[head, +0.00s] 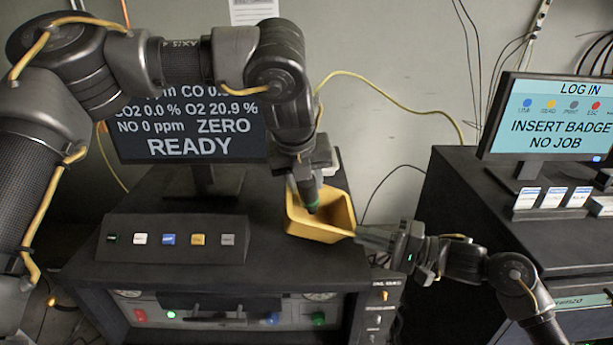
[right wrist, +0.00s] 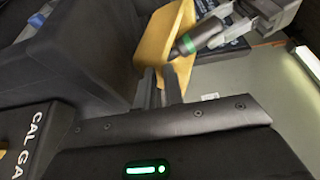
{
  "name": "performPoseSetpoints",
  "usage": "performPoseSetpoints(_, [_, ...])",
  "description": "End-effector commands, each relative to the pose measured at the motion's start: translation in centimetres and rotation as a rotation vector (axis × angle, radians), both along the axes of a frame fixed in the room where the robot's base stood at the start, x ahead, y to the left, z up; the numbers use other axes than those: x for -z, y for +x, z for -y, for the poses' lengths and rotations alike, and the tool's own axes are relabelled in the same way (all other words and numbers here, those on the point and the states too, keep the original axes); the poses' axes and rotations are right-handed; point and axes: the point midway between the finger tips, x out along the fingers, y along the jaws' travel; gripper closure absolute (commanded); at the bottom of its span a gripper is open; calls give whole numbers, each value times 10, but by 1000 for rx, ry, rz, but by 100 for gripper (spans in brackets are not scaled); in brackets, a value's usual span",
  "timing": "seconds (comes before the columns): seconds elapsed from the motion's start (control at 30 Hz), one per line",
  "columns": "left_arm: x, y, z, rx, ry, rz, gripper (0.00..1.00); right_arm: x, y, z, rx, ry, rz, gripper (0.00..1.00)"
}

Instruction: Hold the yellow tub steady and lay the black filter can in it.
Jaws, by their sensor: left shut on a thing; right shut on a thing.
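The yellow tub (head: 322,232) stands on top of the dark cabinet, its opening facing up; it also shows in the right wrist view (right wrist: 160,42). My right gripper (head: 358,235) is shut on the tub's near right rim. My left gripper (head: 303,176) is shut on the black filter can (head: 312,206), a dark cylinder with a green band. The can is tilted, its lower end at the tub's opening. In the right wrist view the can (right wrist: 208,30) shows beside the tub wall. Whether it touches the tub floor cannot be told.
A button panel (head: 172,239) sits left of the tub, and a READY monitor (head: 188,128) stands behind it. At right, a second cabinet bears a log-in screen (head: 550,118) and several small cards (head: 553,197). A yellow cable hangs along the wall.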

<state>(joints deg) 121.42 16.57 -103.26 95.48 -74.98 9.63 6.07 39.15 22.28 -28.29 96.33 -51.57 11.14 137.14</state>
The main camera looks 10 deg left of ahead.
Motion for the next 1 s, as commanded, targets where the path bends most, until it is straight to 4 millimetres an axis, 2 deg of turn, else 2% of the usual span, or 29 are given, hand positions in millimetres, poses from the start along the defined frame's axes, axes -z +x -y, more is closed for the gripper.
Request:
performPoseSetpoints(0.47, [7,0,0,0,-1,1,96,4,-1,0,0,-7,-6,100])
performPoseSetpoints(0.5, [7,0,0,0,-1,1,62,4,-1,0,-1,-7,-6,100])
performPoseSetpoints(0.67, [7,0,0,0,0,2,41,4,-1,0,0,-8,-7,100])
performPoseSetpoints(0.7, [7,0,0,-1,0,2,37,5,-1,0,0,-8,-7,100])
performPoseSetpoints(1.0, [6,0,-2,-4,3,3,37,6,0,1,2,-10,-9,100])
